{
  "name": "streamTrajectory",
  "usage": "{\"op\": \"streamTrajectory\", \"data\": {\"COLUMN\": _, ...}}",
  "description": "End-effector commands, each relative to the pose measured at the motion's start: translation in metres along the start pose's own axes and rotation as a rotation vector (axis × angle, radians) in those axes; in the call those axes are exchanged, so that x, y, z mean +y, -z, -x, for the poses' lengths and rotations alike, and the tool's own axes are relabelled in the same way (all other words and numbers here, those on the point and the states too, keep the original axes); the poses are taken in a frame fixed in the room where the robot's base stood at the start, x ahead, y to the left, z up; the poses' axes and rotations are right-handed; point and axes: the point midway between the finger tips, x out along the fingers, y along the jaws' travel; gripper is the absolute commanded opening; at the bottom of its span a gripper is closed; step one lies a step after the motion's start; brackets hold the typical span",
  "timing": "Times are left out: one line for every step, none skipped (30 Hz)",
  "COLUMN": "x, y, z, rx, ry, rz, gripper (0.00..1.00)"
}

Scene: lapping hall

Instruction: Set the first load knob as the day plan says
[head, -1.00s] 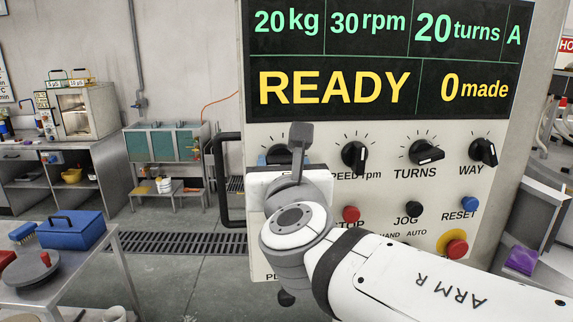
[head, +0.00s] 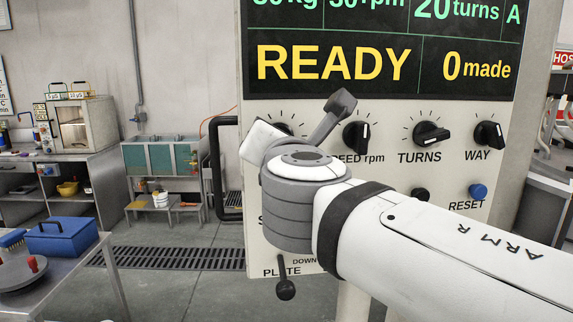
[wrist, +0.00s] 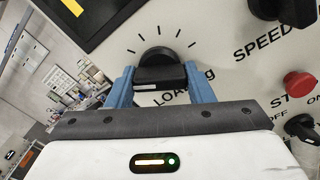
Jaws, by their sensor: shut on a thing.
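The black load knob (wrist: 157,75) sits on the pale panel above the label LOAD kg in the wrist view. The two blue fingers of my gripper (wrist: 160,84) are shut on its sides. In the head view the knob is mostly behind my gripper (head: 262,142), which is tilted against the panel. The display (head: 380,62) reads READY, 0 made, 30 rpm, 20 turns and A. Its load figure is cut off at the top and ends in 0 kg; its first digit looks rounded, but I cannot read it surely.
The speed knob (head: 356,137), turns knob (head: 430,134) and way knob (head: 489,134) stand to the right. Below are a blue reset button (head: 478,191) and the plate lever (head: 285,289). A steel table with a blue box (head: 62,236) is at left.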

Motion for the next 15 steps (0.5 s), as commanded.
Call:
{"op": "streamTrajectory", "data": {"x": -0.0030, "y": 0.0052, "z": -0.0002, "rx": -0.002, "ry": -0.001, "rz": -0.045, "gripper": 0.25}}
{"op": "streamTrajectory", "data": {"x": -0.0031, "y": 0.0053, "z": -0.0002, "rx": -0.002, "ry": -0.001, "rz": -0.073, "gripper": 0.25}}
{"op": "streamTrajectory", "data": {"x": -0.0028, "y": 0.0051, "z": -0.0002, "rx": -0.002, "ry": -0.001, "rz": -0.112, "gripper": 0.25}}
{"op": "streamTrajectory", "data": {"x": -0.0029, "y": 0.0054, "z": -0.0003, "rx": -0.001, "ry": -0.001, "rz": -0.140, "gripper": 0.25}}
{"op": "streamTrajectory", "data": {"x": -0.0028, "y": 0.0052, "z": -0.0003, "rx": -0.002, "ry": -0.001, "rz": -0.168, "gripper": 0.25}}
{"op": "streamTrajectory", "data": {"x": -0.0027, "y": 0.0053, "z": -0.0003, "rx": -0.001, "ry": -0.001, "rz": -0.207, "gripper": 0.25}}
{"op": "streamTrajectory", "data": {"x": -0.0027, "y": 0.0054, "z": -0.0003, "rx": -0.001, "ry": -0.002, "rz": -0.234, "gripper": 0.25}}
{"op": "streamTrajectory", "data": {"x": -0.0025, "y": 0.0052, "z": -0.0003, "rx": -0.001, "ry": -0.002, "rz": -0.264, "gripper": 0.25}}
{"op": "streamTrajectory", "data": {"x": -0.0026, "y": 0.0053, "z": -0.0003, "rx": -0.001, "ry": -0.002, "rz": -0.301, "gripper": 0.25}}
{"op": "streamTrajectory", "data": {"x": -0.0025, "y": 0.0051, "z": -0.0003, "rx": -0.001, "ry": -0.002, "rz": -0.330, "gripper": 0.25}}
{"op": "streamTrajectory", "data": {"x": -0.0024, "y": 0.0050, "z": -0.0002, "rx": -0.001, "ry": -0.002, "rz": -0.359, "gripper": 0.25}}
{"op": "streamTrajectory", "data": {"x": -0.0025, "y": 0.0050, "z": -0.0002, "rx": -0.001, "ry": -0.002, "rz": -0.396, "gripper": 0.25}}
{"op": "streamTrajectory", "data": {"x": -0.0024, "y": 0.0047, "z": -0.0001, "rx": -0.001, "ry": -0.002, "rz": -0.425, "gripper": 0.25}}
{"op": "streamTrajectory", "data": {"x": -0.0025, "y": 0.0049, "z": -0.0001, "rx": -0.001, "ry": -0.001, "rz": -0.454, "gripper": 0.25}}
{"op": "streamTrajectory", "data": {"x": -0.0024, "y": 0.0046, "z": -0.0001, "rx": -0.002, "ry": -0.002, "rz": -0.491, "gripper": 0.25}}
